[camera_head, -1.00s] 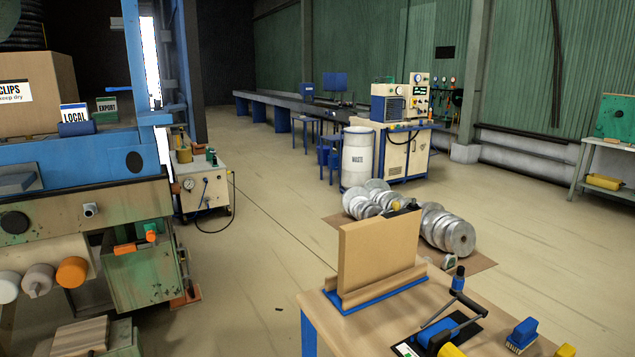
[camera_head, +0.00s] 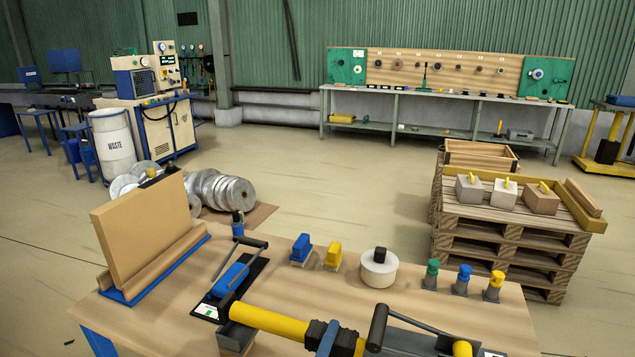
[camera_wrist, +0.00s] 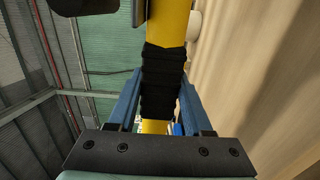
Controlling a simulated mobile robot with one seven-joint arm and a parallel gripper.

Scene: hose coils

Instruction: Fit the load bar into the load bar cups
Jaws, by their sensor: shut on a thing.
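The load bar, a yellow bar with a black ribbed grip, lies across the bottom of the head view (camera_head: 268,321) and runs up the middle of the wrist view (camera_wrist: 168,25). My gripper (camera_wrist: 161,90) has its two blue fingers on either side of the black grip, shut on it; the gripper also shows in the head view (camera_head: 326,338). The bar's left end is over a grey metal block (camera_head: 236,338) at the bench's front; I cannot tell whether this is a load bar cup or whether they touch. The bar's other end is cut off.
A wooden workbench (camera_head: 195,300) holds an upright board (camera_head: 145,225), a black-based tool with a lever (camera_head: 230,280), brushes, a white round pot (camera_head: 378,268) and several coloured-top posts. A grey fixture with black handles (camera_head: 400,340) is at front right. A pallet stack (camera_head: 500,240) stands beyond.

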